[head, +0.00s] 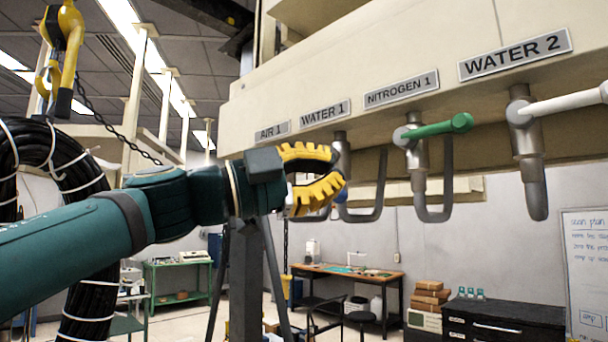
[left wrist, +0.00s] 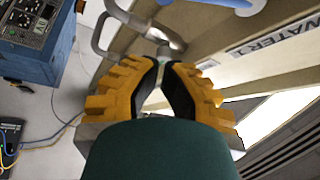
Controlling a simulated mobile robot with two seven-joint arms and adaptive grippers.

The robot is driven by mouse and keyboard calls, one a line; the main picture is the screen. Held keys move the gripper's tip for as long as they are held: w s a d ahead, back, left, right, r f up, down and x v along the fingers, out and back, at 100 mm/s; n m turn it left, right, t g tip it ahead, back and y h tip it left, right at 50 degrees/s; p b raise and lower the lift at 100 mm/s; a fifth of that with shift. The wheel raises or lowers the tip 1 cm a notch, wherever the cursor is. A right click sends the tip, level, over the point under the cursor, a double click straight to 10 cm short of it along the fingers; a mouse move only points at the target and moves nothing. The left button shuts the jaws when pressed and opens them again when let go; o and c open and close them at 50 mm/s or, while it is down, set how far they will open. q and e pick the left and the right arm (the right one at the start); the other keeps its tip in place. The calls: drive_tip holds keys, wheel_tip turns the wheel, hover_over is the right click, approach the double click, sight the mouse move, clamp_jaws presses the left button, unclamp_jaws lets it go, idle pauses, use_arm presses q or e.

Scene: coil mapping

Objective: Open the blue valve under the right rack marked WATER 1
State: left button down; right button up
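The WATER 1 label (head: 325,112) is on the beige rack edge, left of NITROGEN 1. A metal pipe (head: 341,146) hangs below it, and a small blue part (head: 342,196) of the valve shows behind my gripper. My left gripper (head: 342,168) is in front of this pipe and hides most of the valve. A light blue lever (left wrist: 240,5) shows at the top edge, apart from the fingers, near the WATER label (left wrist: 288,38). My right gripper is in neither view.
A green-handled valve (head: 436,128) hangs under NITROGEN 1, and a white-handled valve (head: 565,103) under WATER 2. A curved pipe (head: 378,190) is close to the gripper's right. A black hose coil (head: 92,190) hangs at the left under a yellow hook (head: 62,45).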

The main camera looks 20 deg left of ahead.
use_arm(q)
drive_tip(key=shift+w+d+f+b, duration=0.15)
drive_tip(key=shift+w+b, duration=0.05)
drive_tip(key=shift+w, duration=1.1)
drive_tip(key=shift+w+d+f+b, duration=0.15)
drive_tip(key=shift+w, duration=1.15)
drive_tip(key=shift+s, duration=0.1)
